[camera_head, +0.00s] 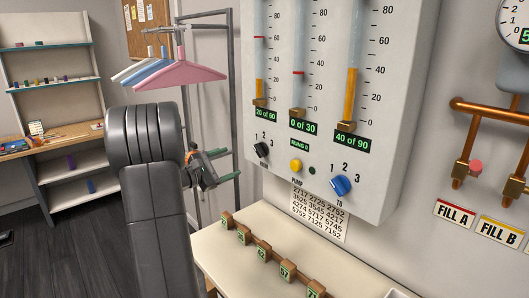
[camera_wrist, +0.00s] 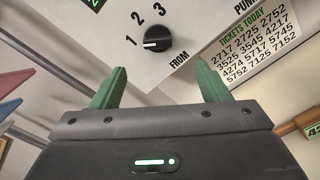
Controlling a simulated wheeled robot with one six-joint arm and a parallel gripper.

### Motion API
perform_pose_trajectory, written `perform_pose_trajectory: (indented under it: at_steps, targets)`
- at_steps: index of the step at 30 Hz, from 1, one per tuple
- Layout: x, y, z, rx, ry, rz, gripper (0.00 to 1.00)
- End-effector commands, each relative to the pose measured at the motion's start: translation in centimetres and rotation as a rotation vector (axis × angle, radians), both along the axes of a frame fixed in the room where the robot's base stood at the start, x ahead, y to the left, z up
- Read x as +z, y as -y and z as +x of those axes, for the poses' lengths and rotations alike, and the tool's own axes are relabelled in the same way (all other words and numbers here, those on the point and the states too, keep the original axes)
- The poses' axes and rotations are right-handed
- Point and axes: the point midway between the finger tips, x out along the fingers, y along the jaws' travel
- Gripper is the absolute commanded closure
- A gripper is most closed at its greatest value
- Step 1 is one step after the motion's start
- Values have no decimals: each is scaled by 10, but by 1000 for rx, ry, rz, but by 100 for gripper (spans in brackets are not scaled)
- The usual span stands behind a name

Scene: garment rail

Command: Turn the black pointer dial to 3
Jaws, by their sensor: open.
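The black pointer dial (camera_head: 262,149) is at the lower left of the white gauge panel (camera_head: 405,150), with the numbers 1, 2 and 3 around it. In the wrist view the dial (camera_wrist: 157,43) shows its white pointer mark facing left, at the 1. The 2 is at its upper left and the 3 is above it. My gripper (camera_head: 224,164) is just left of the panel, below and left of the dial. In the wrist view its two green fingers (camera_wrist: 160,66) are spread apart with nothing between them, and the dial appears beyond the tips, not touched.
A blue dial (camera_head: 341,186), a yellow button (camera_head: 296,165) and a number sheet (camera_head: 319,211) are right of the black dial. Below is a pale counter (camera_head: 265,222) with several numbered brown blocks. A rail with hangers (camera_head: 180,72) stands at the left, behind my arm.

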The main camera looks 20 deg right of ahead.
Motion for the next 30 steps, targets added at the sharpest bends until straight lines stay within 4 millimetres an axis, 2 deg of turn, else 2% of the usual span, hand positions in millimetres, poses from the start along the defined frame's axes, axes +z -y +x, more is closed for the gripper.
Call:
perform_pose_trajectory:
  at_steps: [12, 18, 24, 30]
  targets:
    - [2, 80, 26, -5, -2, 0, 31]
    - [2, 110, 37, -3, -1, -1, 31]
    - [1, 122, 42, -2, 0, -1, 31]
    - [0, 124, 43, -1, 0, -1, 31]
